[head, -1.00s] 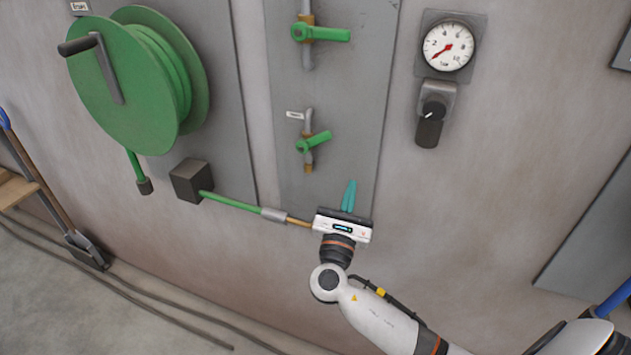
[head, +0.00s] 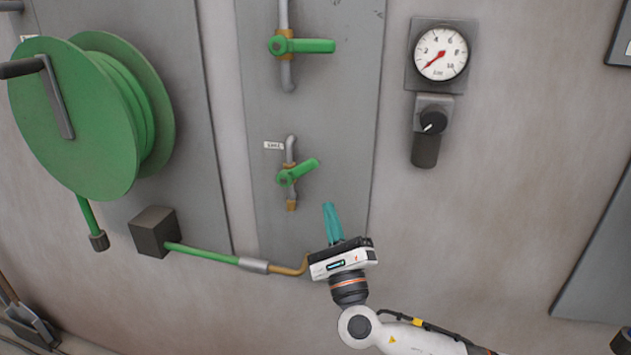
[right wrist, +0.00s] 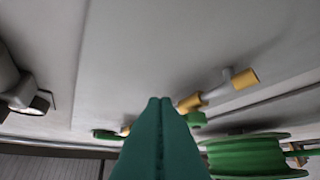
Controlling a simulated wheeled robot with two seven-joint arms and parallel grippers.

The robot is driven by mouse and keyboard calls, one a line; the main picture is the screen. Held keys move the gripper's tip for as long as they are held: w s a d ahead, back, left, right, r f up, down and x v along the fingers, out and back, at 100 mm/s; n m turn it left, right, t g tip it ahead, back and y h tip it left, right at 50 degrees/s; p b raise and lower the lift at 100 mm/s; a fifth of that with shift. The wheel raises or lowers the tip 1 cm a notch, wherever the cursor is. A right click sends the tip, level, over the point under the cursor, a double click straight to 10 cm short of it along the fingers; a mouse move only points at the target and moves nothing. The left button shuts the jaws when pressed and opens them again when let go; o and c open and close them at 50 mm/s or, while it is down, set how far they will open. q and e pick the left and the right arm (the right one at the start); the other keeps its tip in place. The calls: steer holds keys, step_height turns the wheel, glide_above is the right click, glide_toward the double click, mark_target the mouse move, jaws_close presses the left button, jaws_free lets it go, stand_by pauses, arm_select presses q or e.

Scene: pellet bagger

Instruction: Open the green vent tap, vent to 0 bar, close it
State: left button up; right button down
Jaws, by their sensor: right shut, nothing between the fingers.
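The lower green tap (head: 298,172) sits on a grey pipe with brass fittings, beside a small label (head: 274,146) too blurred to read surely. Its lever slants up to the right. A second green tap (head: 303,46) above it has its lever level, across its pipe. The round gauge (head: 441,54) has its red needle at the low end, lower left. My right gripper (head: 328,206) is shut and empty, its teal fingers pointing up, below and right of the lower tap, apart from it. The fingers fill the middle of the right wrist view (right wrist: 160,102). My left gripper is not in view.
A green hose reel (head: 75,120) is on the left. A dark box (head: 155,232) feeds a green hose (head: 205,252) to a brass pipe just left of my right gripper. A black knob (head: 433,121) sits under the gauge. The wall between tap and gauge is free.

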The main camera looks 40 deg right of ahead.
mark_target(298, 171)
steer(key=w+r+p, duration=0.1)
steer(key=w+r, duration=0.1)
steer(key=w+a+r+p, duration=0.1)
steer(key=r, duration=0.1)
steer(key=shift+w+r, duration=0.35)
steer(key=shift+p, duration=0.3)
